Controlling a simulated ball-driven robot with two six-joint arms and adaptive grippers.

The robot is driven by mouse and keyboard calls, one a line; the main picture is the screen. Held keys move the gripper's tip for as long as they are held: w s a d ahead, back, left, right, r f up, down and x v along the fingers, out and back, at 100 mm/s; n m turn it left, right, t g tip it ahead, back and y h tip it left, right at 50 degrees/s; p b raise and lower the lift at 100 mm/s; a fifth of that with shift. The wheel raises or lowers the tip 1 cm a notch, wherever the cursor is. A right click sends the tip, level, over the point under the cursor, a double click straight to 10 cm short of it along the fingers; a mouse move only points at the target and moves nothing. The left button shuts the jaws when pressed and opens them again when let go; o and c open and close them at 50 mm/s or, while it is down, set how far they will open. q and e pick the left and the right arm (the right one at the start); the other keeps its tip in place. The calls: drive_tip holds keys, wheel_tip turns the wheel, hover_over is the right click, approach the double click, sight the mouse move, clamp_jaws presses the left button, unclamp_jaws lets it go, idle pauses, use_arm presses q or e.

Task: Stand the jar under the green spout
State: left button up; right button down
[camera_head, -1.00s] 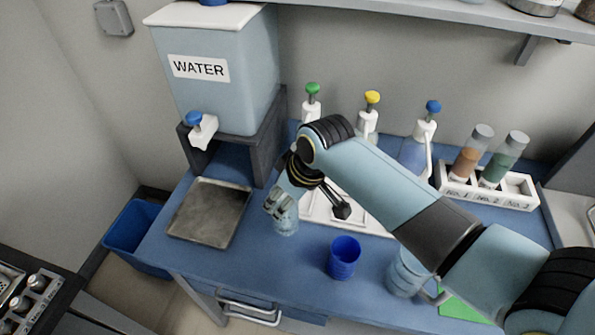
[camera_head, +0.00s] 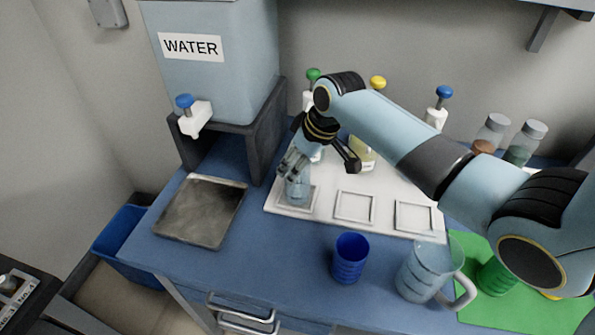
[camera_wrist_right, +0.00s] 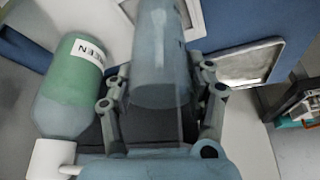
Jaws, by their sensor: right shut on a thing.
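The clear bluish jar (camera_head: 297,190) is upright at the left square of the white board (camera_head: 325,206); I cannot tell whether its base touches. My right gripper (camera_head: 299,166) is shut on the jar from above and behind. In the right wrist view, the jar (camera_wrist_right: 162,62) sits between the two fingers (camera_wrist_right: 163,95). The green spout's knob (camera_head: 313,74) shows behind the gripper; my arm hides part of its bottle. My left gripper is not in view.
A blue cup (camera_head: 349,262) and a clear jug (camera_head: 424,272) stand in front of the board. The water tank (camera_head: 215,75) and a grey tray (camera_head: 203,211) are at left. The yellow (camera_head: 377,82) and blue (camera_head: 444,92) knobs are to the right.

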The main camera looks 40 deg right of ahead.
drive_tip(key=shift+r, duration=0.15)
drive_tip(key=shift+c, duration=2.4)
unclamp_jaws()
drive_tip(key=v, duration=1.2)
drive_tip(key=shift+p, duration=0.35)
